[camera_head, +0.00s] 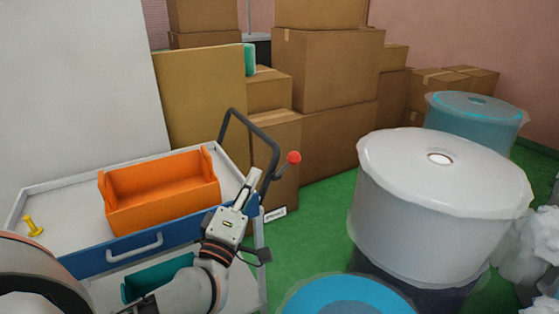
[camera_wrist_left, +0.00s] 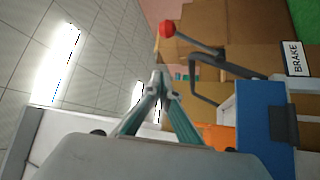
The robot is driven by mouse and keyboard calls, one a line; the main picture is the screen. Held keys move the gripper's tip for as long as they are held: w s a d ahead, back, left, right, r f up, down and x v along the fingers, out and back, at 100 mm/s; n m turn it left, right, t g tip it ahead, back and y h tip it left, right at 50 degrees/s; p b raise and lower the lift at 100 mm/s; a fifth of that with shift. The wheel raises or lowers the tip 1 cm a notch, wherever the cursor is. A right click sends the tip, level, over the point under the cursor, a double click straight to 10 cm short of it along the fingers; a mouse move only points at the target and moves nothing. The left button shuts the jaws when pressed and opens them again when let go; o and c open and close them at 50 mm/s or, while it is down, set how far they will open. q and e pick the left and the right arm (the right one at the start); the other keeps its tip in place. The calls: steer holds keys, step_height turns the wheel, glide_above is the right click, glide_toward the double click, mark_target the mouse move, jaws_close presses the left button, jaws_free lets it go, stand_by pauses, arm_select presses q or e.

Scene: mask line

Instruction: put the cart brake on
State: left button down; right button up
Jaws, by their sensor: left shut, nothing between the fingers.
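The cart (camera_head: 60,195) stands at the left, with a white top, a blue front and a dark push handle (camera_head: 270,145). Its brake lever is a dark rod with a red knob (camera_head: 294,157), slanting up to the right of the handle. In the left wrist view the red knob (camera_wrist_left: 167,28) and a white BRAKE label (camera_wrist_left: 294,58) show clearly. My left gripper (camera_head: 255,177) is shut and empty, just left of and below the red knob, apart from it. Its closed fingertips (camera_wrist_left: 161,80) point towards the handle side. My right gripper is not in view.
An orange bin (camera_head: 160,190) and a yellow piece (camera_head: 33,227) lie on the cart top; a teal bin (camera_head: 150,280) is below. Cardboard boxes (camera_head: 335,70) are stacked behind. A large white drum (camera_head: 430,210) stands right, with green floor (camera_head: 325,215) between it and the cart.

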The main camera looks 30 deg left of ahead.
arm_select(q)
step_height(320, 180, up, 3)
glide_above(285, 168)
steer(key=s+a, duration=0.3)
steer(key=shift+s+d+f+b, duration=0.15)
steer(key=shift+d+f+b, duration=0.25)
steer(key=shift+d, duration=0.55)
steer(key=shift+s+d+f+b, duration=0.15)
steer(key=shift+d+f, duration=0.3)
steer(key=shift+d, duration=0.45)
steer(key=shift+f, duration=0.1)
